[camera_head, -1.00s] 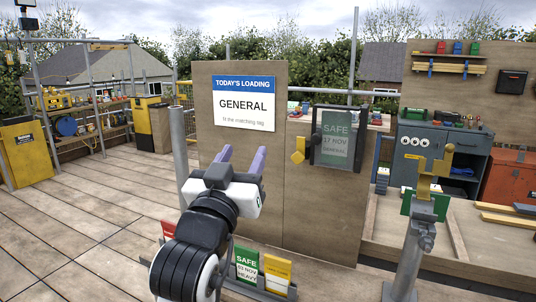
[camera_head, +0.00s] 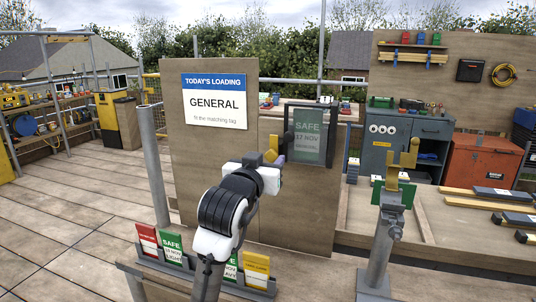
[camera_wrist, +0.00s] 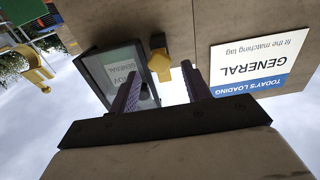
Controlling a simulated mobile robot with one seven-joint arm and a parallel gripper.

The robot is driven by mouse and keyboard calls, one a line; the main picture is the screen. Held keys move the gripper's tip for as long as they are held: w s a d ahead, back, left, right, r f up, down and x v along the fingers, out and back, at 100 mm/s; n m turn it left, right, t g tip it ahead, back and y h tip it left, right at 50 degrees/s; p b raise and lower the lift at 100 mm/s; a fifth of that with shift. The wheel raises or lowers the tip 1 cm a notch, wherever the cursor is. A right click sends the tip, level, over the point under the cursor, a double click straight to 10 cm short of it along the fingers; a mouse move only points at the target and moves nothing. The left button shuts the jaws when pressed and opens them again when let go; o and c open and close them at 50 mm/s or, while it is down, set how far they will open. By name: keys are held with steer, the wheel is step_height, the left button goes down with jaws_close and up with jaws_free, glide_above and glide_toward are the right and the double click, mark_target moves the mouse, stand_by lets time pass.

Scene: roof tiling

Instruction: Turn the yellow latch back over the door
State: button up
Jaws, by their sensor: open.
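The yellow latch (camera_head: 271,149) is on the wooden panel, just left of the dark-framed door (camera_head: 331,140), and sits beside it, not across it. It also shows in the wrist view (camera_wrist: 159,66), where the picture is upside down. Behind the door's clear pane is a green tag (camera_head: 308,128) reading SAFE, 17 NOV, GENERAL. My gripper (camera_head: 277,158) is at the latch in the head view, hiding its lower part. In the wrist view my gripper's purple fingers (camera_wrist: 164,72) are open, with the latch showing between their tips. I cannot tell whether they touch it.
A GENERAL loading sign (camera_head: 214,101) is left of the latch. A rack (camera_head: 190,270) with several red, green and yellow tags stands below my arm. A grey post with a yellow bracket (camera_head: 402,158) stands at right. Open decking (camera_head: 70,210) lies at left.

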steer(key=shift+x, duration=1)
steer(key=c, duration=1)
